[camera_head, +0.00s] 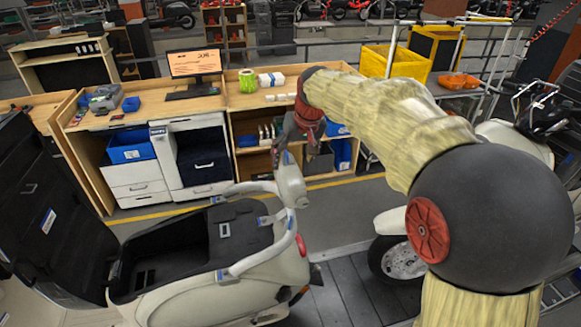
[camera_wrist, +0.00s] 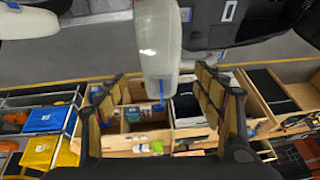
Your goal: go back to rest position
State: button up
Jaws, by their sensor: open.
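My arm reaches from the right of the head view to my gripper (camera_head: 298,143), which hangs just above the upright cream end part (camera_head: 291,182) of a scooter. In the wrist view my gripper (camera_wrist: 163,82) is open, with its two padded fingers wide apart. The cream part (camera_wrist: 158,40) shows between and beyond the fingers there. Whether it touches them I cannot tell. No object is held in the fingers.
The cream scooter (camera_head: 270,268) with an open black compartment stands below my gripper. Wooden workbenches (camera_head: 240,100) with a monitor (camera_head: 195,64) and blue bins (camera_head: 130,146) stand behind. Yellow crates (camera_head: 395,62) are at the back right. Grey floor (camera_head: 345,210) is clear between benches and conveyor.

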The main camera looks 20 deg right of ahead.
jog(key=v, duration=0.3)
jog(key=shift+s+d+f, duration=0.1)
jog(key=shift+s+f, duration=0.05)
jog(key=shift+f, duration=0.25)
jog(key=shift+g, duration=0.6)
jog(key=s+f, duration=0.2)
jog(key=s+f+b, duration=0.1)
jog(key=s+f, duration=0.3)
jog(key=s, duration=0.1)
jog(key=shift+d, duration=0.15)
jog(key=s+f+t+b, duration=0.1)
jog(key=s+f+b, duration=0.8)
jog(key=s, duration=0.4)
jog(key=s+f+t+b, duration=0.1)
jog(key=s+f+b, duration=0.9)
jog(key=s, duration=0.4)
jog(key=shift+s+a+h+b, duration=0.25)
jog(key=shift+a+h+b, duration=0.05)
jog(key=shift+h+b, duration=0.1)
jog(key=shift+c, duration=0.4)
